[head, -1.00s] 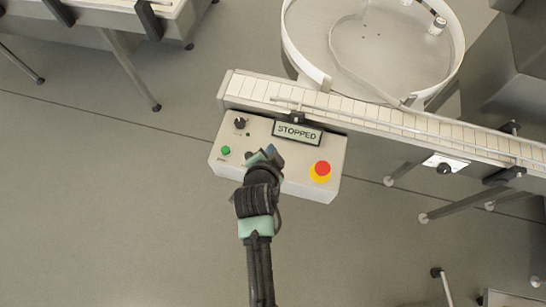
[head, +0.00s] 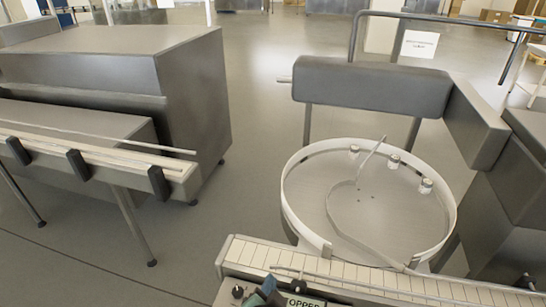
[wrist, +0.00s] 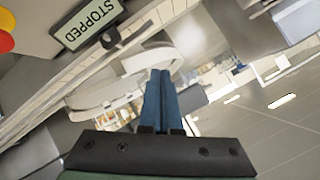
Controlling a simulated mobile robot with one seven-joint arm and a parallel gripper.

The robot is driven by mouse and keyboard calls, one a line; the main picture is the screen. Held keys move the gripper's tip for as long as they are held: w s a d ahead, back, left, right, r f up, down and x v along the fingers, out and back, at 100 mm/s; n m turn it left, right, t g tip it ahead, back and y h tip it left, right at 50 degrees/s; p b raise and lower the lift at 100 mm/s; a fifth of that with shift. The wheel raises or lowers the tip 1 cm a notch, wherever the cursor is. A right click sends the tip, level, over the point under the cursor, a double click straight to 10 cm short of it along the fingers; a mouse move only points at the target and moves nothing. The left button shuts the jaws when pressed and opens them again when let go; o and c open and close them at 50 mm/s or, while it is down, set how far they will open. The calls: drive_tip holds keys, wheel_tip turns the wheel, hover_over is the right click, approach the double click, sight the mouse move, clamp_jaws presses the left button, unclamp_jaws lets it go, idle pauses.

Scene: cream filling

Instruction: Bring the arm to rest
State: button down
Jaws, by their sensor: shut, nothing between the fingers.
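In the wrist view my gripper (wrist: 160,92) has its blue fingers together with nothing between them. In the head view only the tip of my gripper (head: 264,289) shows at the bottom edge, in front of the control box; the rest of my arm is out of the picture. The control box display (head: 303,302) is cut off at the bottom of the head view. In the wrist view the display (wrist: 88,22) reads STOPPED, upside down. The red and yellow button (wrist: 6,32) shows at the left edge of the wrist view.
A slatted conveyor (head: 345,285) runs behind the control box. Beyond it stands a round white-rimmed turntable (head: 300,222) with several small jars near its far rim. A grey machine (head: 190,95) with another conveyor stands at left. Open floor (head: 255,110) lies between them.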

drive_tip(key=w+r+n+t+b, duration=0.15)
drive_tip(key=r+t, duration=0.25)
drive_tip(key=r, duration=1.2)
drive_tip(key=w+r+n+t, duration=0.3)
drive_tip(key=r+t, duration=0.1)
drive_tip(key=r, duration=1.3)
drive_tip(key=s+r+n+t, duration=0.2)
drive_tip(key=s+r+t, duration=0.2)
drive_tip(key=s+r, duration=0.3)
drive_tip(key=s+r+n+t+y+b, duration=0.1)
drive_tip(key=s+r+n+t, duration=0.2)
drive_tip(key=s+r, duration=0.5)
wheel_tip(320, 180, up, 9)
drive_tip(key=shift+s+d+f+t+b, duration=0.1)
drive_tip(key=shift+s+d+t+b, duration=0.1)
drive_tip(key=shift+d+t+b, duration=0.15)
drive_tip(key=shift+d, duration=0.1)
